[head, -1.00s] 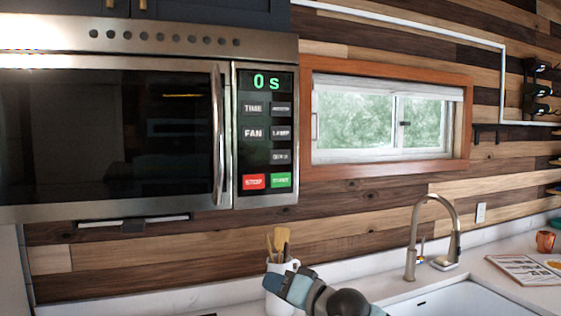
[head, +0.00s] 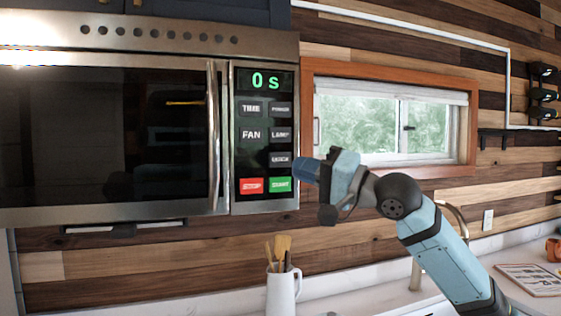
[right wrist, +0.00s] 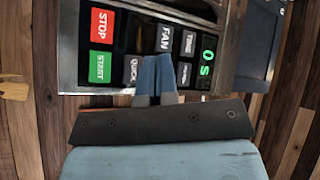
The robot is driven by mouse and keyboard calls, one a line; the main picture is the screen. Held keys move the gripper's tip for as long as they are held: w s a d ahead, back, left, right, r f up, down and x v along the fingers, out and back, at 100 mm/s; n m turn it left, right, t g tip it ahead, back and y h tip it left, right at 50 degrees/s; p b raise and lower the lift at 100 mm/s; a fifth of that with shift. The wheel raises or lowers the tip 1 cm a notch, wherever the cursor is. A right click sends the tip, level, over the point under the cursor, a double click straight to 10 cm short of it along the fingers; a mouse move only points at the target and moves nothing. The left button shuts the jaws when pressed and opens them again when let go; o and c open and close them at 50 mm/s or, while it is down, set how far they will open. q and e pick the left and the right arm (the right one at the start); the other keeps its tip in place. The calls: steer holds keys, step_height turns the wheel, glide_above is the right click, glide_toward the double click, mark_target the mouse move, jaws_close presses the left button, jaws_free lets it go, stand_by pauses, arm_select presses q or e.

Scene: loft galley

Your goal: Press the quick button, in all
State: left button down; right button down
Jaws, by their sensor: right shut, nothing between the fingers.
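The microwave's control panel (head: 264,130) shows a green "0 s" display (head: 265,81). The grey quick button (head: 280,160) is in the right column, just above the green start button (head: 280,185). My right gripper (head: 304,170) is shut and empty, its blue fingers beside the panel's right edge in the head view. In the right wrist view the panel is turned sideways; the shut fingertips (right wrist: 157,58) lie over the lamp button's place, hiding it. The quick button (right wrist: 131,70) shows just left of them. I cannot tell whether the fingertips touch the panel. My left gripper is out of view.
Close neighbours are the red stop button (head: 251,186), the fan button (head: 251,134) and the power button (head: 280,109). The microwave's door handle (head: 213,135) stands out left of the panel. A white utensil jug (head: 283,290) is below on the counter; a window (head: 385,125) is at right.

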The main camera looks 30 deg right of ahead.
mark_target(287, 163)
steer(key=w, duration=0.2)
steer(key=w+d+p, duration=0.1)
steer(key=w, duration=0.2)
steer(key=w+p, duration=0.1)
steer(key=w, duration=0.1)
steer(key=shift+w+d+r, duration=0.1)
steer(key=shift+w+d, duration=0.1)
steer(key=shift+d, duration=0.2)
steer(key=shift+w+d, duration=0.15)
steer(key=shift+w, duration=0.45)
stand_by(1.1)
steer(key=shift+p, duration=0.3)
steer(key=shift+w+p, duration=0.25)
steer(key=shift+p, duration=0.05)
steer(key=shift+w+d, duration=0.1)
steer(key=shift+w, duration=0.1)
